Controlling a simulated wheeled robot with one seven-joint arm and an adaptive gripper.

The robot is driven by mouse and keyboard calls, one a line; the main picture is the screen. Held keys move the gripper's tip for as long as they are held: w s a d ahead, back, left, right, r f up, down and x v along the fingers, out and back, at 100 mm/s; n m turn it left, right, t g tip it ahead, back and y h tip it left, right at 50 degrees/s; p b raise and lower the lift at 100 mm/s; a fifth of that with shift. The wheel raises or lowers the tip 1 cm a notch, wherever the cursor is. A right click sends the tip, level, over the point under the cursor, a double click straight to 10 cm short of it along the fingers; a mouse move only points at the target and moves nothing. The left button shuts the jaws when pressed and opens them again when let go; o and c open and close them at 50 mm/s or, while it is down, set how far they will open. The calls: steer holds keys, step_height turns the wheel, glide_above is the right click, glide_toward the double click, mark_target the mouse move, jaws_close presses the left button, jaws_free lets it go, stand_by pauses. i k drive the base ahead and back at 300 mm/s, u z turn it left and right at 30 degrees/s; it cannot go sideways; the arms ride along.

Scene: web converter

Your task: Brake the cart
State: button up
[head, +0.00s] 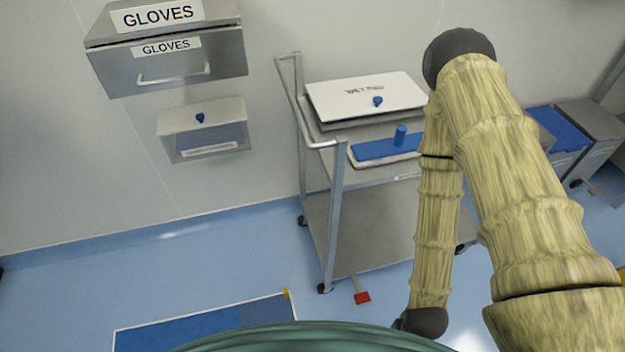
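The cart (341,225) is a grey metal trolley with a push handle (290,100) on its left end, standing close to the wall. Its lower shelf is empty where I see it. A red pedal (362,297) sticks out low near the cart's front left wheel (324,288), just above the floor. My arm is in a tan ribbed sleeve and covers the cart's right part. The dark end of my arm, my gripper (424,322), hangs low to the right of the red pedal and apart from it. Its fingers cannot be made out.
A glove dispenser (175,75) and a smaller box (203,143) hang on the wall. Bins (560,135) stand at right. A blue mat (205,328) lies at front left. Floor left of the cart is clear.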

mark_target(361, 297)
steer(key=z, duration=0.9)
steer(key=k, duration=0.4)
steer(key=u, duration=0.75)
